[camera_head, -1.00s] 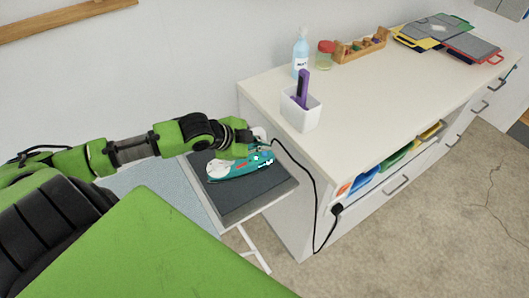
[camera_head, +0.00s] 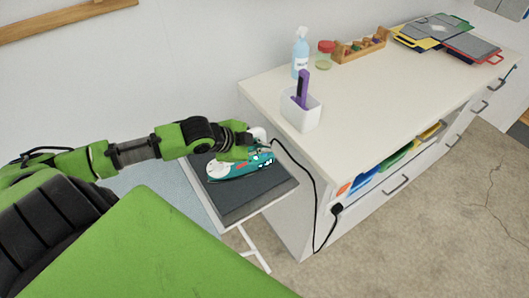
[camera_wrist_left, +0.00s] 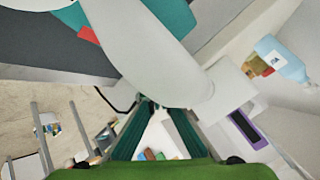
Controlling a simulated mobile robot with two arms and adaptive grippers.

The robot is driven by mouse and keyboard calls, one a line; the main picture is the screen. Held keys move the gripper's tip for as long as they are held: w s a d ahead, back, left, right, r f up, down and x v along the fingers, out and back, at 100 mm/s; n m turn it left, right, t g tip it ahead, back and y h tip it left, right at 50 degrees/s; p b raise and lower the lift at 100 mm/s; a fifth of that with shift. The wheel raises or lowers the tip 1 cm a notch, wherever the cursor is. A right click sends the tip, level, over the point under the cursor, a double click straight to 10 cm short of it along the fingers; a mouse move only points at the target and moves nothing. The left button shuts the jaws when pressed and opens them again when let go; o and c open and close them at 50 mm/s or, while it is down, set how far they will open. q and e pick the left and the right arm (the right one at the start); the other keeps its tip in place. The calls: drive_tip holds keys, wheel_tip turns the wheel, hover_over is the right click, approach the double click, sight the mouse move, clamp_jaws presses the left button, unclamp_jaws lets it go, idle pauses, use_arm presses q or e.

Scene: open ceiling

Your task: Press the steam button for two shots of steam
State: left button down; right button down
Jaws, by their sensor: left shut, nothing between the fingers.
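A teal and white steam iron (camera_head: 240,168) lies on the dark pad of a small ironing board (camera_head: 233,207). My left gripper (camera_head: 243,151) is over the iron's rear upper part. In the left wrist view its green fingers (camera_wrist_left: 155,104) converge just below the iron's white handle (camera_wrist_left: 150,55), which hides their tips in part. The fingers are shut and empty, very close to the handle; I cannot tell whether they touch. A red patch (camera_wrist_left: 88,35) shows on the teal body. I cannot make out the steam button. My right gripper is out of view.
A white cabinet (camera_head: 385,110) stands right of the board. On it are a white cup with a purple item (camera_head: 301,110), a spray bottle (camera_head: 300,52) and a jar (camera_head: 325,55). The iron's black cord (camera_head: 313,180) runs down the cabinet's side to a plug.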

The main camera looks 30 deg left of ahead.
sight(262, 134)
use_arm(q)
drive_tip(key=shift+f, duration=0.45)
idle(0.5)
drive_tip(key=shift+r, duration=0.1)
drive_tip(key=shift+r+p, duration=0.8)
drive_tip(key=shift+p, duration=0.2)
wheel_tip(262, 134, up, 5)
drive_tip(key=p, duration=0.5)
drive_tip(key=shift+p, duration=0.3)
idle(1.3)
